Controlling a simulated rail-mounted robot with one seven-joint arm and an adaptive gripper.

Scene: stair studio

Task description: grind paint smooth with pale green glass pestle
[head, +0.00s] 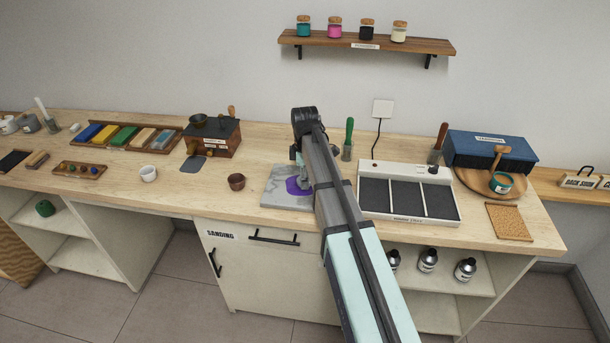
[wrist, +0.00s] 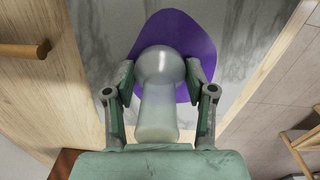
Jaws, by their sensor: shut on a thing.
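The pale green glass pestle (wrist: 156,115) is in the wrist view, between the two fingers of my gripper (wrist: 161,80). My gripper is shut on it. The pestle's rounded bulb lies over a patch of purple paint (wrist: 197,40) on the grey-veined marble slab (wrist: 115,35). I cannot tell for certain whether the glass touches the paint. In the head view, the slab (head: 280,196) lies near the middle of the bench, with the purple paint (head: 292,186) showing beside my arm. My arm hides much of my gripper and the pestle there.
A white tray with dark panels (head: 408,205) stands just right of the slab. A small brown bowl (head: 236,182) stands to its left. A green-handled tool (head: 348,140) is behind my arm. A wooden box with a grinder (head: 213,140) stands farther left. Bare bench lies before the slab.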

